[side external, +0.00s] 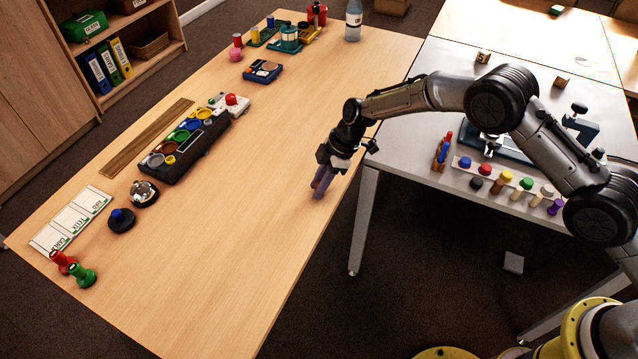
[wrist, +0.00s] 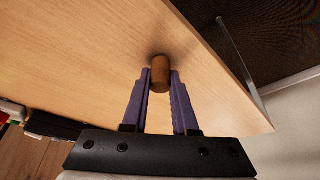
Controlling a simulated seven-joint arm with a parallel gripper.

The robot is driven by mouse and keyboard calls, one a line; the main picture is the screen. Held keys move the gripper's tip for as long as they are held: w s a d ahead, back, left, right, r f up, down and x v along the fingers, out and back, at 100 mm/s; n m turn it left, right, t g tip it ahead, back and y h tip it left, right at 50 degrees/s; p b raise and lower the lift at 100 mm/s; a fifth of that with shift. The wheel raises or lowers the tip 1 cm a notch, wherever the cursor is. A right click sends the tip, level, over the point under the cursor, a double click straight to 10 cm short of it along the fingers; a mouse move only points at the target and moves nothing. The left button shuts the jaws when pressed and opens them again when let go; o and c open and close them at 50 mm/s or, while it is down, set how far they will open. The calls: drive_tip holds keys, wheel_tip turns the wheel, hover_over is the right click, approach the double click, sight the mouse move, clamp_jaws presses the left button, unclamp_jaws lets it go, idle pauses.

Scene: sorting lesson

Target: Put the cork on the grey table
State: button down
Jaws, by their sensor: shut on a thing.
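The cork (wrist: 160,73) is a small brown cylinder between the two purple fingertips of my gripper (wrist: 161,82) in the wrist view. My gripper is shut on it, with a finger on each side. In the side external view my gripper (side external: 319,190) points down over the wooden table, close to its right edge; the cork cannot be made out there. I cannot tell whether the cork touches the wood. The grey table (side external: 408,152) stands to the right of my gripper, beyond the wooden table's edge.
The wooden table (side external: 230,250) is clear around my gripper. A rack of coloured pegs (side external: 505,183) and a blue-grey device (side external: 500,145) stand on the grey table, whose near left part is bare. A black tray with coloured cups (side external: 185,145) lies on the wooden table's left side.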

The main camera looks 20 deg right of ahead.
drive_tip(key=shift+f, duration=0.2)
drive_tip(key=c, duration=0.7)
unclamp_jaws()
drive_tip(key=v, duration=1.4)
drive_tip(key=shift+w+d+f, duration=0.15)
drive_tip(key=shift+w+d, duration=0.1)
drive_tip(key=shift+w, duration=0.05)
